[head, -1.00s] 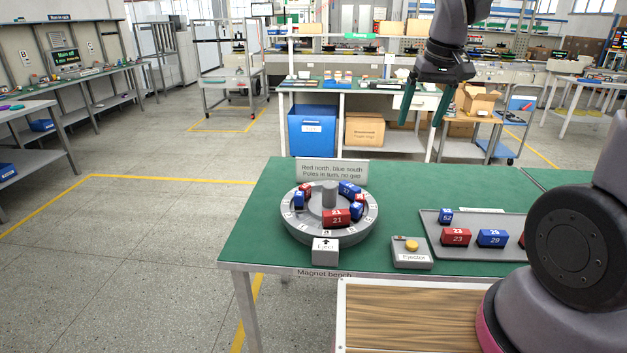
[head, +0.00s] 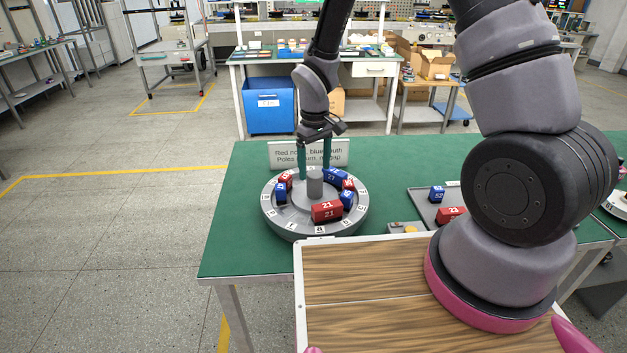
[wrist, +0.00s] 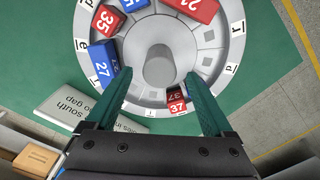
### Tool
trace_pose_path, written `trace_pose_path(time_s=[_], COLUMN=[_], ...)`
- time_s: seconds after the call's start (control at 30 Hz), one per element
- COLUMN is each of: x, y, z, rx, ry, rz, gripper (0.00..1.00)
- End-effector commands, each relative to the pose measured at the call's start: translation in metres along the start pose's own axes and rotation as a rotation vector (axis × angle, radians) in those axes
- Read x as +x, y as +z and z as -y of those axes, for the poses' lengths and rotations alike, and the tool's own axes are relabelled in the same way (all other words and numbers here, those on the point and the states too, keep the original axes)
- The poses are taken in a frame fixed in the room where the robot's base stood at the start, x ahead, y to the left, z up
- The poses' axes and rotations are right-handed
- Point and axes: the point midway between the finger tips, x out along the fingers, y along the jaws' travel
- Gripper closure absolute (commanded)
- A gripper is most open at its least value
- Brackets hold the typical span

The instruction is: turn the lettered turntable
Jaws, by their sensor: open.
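The lettered turntable (head: 291,228) is a round grey disc with letter tiles on its rim and a grey hub post (head: 315,186) at its centre. Red and blue numbered blocks stand on it, with red 21 (head: 326,211) at the front and blue 27 (wrist: 103,66) at the back. My gripper (head: 314,178) is open and points down over the back part of the disc. In the wrist view its green fingers lie on either side of the hub, with nothing held. Red block 37 (wrist: 177,106) shows beside one finger. I cannot tell whether the fingers touch anything.
A sign (head: 280,155) stands behind the turntable, partly hidden by my gripper. On the right are a grey tray (head: 424,208) with blocks and the ejector box with a yellow button (head: 409,229), partly hidden by my body. The green bench (head: 236,225) is clear left of the turntable.

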Motion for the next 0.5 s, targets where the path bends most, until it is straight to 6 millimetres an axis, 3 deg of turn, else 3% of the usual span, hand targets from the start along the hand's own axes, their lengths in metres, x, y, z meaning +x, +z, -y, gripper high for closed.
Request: trace_pose_path(time_s=[0.2, 0.5], x=[0.036, 0.051], y=[0.000, 0.000], z=[0.000, 0.000], rx=[-0.001, 0.001], ry=[0.000, 0.000], rz=[0.002, -0.001], gripper=[0.14, 0.14])
